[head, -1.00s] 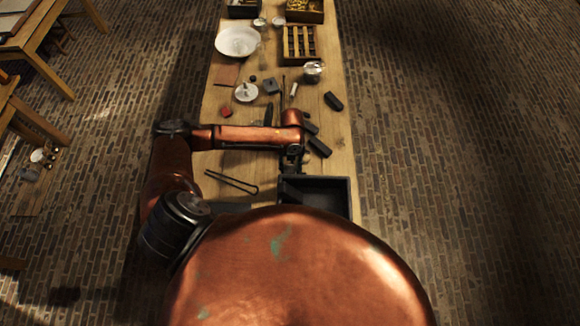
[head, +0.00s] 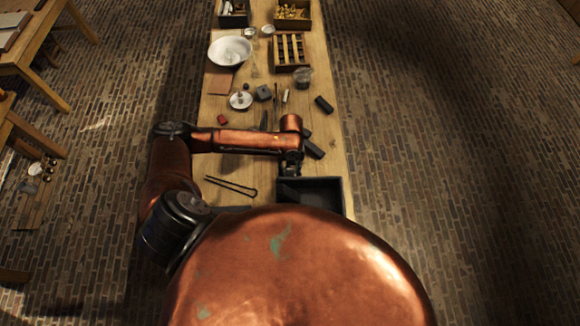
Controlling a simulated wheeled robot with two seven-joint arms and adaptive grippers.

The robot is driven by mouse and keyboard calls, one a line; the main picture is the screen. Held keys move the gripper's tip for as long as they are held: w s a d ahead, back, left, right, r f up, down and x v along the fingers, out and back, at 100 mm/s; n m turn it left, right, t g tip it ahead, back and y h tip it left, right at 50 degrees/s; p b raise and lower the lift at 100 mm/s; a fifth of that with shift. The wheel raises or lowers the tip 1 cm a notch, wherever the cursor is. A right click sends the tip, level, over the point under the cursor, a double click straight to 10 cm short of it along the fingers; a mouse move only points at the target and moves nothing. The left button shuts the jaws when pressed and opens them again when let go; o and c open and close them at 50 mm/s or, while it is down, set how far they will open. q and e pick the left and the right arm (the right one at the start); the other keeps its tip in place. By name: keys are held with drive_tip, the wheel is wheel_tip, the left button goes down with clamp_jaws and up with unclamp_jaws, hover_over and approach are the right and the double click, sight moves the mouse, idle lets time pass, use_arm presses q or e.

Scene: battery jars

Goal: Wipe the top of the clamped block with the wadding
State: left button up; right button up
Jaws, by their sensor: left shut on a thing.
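My left gripper (head: 290,168) points down at the far edge of a black open box (head: 343,198). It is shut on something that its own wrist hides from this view. I cannot make out the wadding as a separate thing. A small grey block (head: 264,93) stands beyond my left arm, beside a round white piece (head: 241,100). Dark oblong blocks (head: 313,150) lie just right of my left wrist. I cannot tell which block is the clamped one. My right gripper is not in view.
A white bowl (head: 229,51), a slotted wooden rack (head: 291,67) and a glass jar (head: 303,77) stand farther back. A red piece (head: 222,119) and another dark block (head: 324,104) lie on the table (head: 332,130).

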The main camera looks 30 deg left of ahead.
use_arm(q)
drive_tip(key=shift+r, duration=0.9)
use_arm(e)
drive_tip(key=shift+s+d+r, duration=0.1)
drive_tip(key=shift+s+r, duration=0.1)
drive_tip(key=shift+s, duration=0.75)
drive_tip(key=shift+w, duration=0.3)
use_arm(q)
drive_tip(key=shift+w, duration=0.1)
